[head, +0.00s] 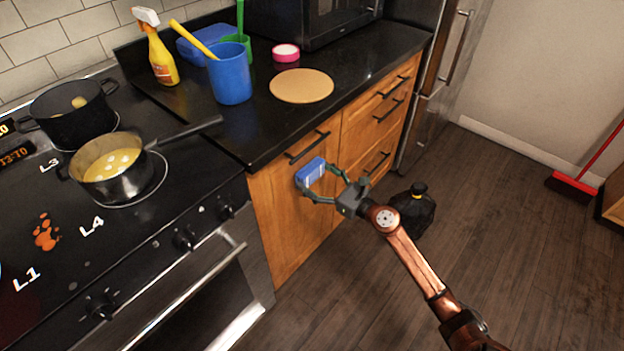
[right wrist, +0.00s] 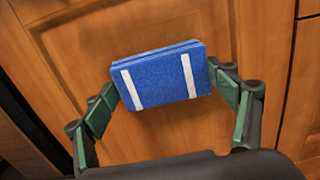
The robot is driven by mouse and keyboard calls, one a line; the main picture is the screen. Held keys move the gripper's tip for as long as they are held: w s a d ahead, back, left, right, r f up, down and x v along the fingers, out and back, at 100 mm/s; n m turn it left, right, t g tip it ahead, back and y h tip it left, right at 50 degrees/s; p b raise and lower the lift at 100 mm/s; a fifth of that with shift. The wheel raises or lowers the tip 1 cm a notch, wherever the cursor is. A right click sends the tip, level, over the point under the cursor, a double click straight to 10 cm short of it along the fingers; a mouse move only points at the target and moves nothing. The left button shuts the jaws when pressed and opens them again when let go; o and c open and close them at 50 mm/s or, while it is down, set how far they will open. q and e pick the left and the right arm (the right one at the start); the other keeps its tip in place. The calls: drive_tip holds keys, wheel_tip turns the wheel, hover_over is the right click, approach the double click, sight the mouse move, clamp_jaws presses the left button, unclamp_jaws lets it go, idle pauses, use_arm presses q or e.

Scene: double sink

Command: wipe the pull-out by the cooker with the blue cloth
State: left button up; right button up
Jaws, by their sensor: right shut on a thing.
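The blue cloth (head: 310,172), folded into a block with white stripes, is held in my right gripper (head: 322,184). In the right wrist view the cloth (right wrist: 160,80) sits between the two green-padded fingers (right wrist: 168,92), which are shut on it. It is in front of the wooden pull-out (head: 285,215) beside the cooker, below its dark handle (head: 307,147). The pull-out's front (right wrist: 100,60) fills most of the right wrist view. I cannot tell whether the cloth touches the front. My left gripper is not in view.
The cooker (head: 190,240) with two pots is at the left; its oven handle sticks out. The black worktop (head: 350,70) holds a blue jug (head: 229,75), a spray bottle (head: 160,55) and a round board (head: 302,86).

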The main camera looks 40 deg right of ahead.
sight(306, 183)
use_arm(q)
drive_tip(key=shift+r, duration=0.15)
use_arm(e)
drive_tip(key=shift+a+r, duration=0.1)
drive_tip(key=shift+r, duration=0.05)
drive_tip(key=shift+s+a+r+p, duration=0.15)
drive_tip(key=shift+a+p, duration=0.5)
drive_tip(key=shift+a, duration=0.35)
drive_tip(key=shift+a+f+p, duration=0.2)
drive_tip(key=shift+a+p, duration=0.2)
drive_tip(key=shift+a, duration=0.45)
drive_tip(key=shift+s+a+r+p, duration=0.15)
drive_tip(key=shift+a+p, duration=0.6)
drive_tip(key=shift+a, duration=0.85)
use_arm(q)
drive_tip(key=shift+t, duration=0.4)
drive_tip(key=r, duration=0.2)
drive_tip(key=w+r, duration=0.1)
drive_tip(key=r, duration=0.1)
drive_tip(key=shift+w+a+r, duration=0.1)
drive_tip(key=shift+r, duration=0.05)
use_arm(e)
drive_tip(key=shift+f, duration=0.2)
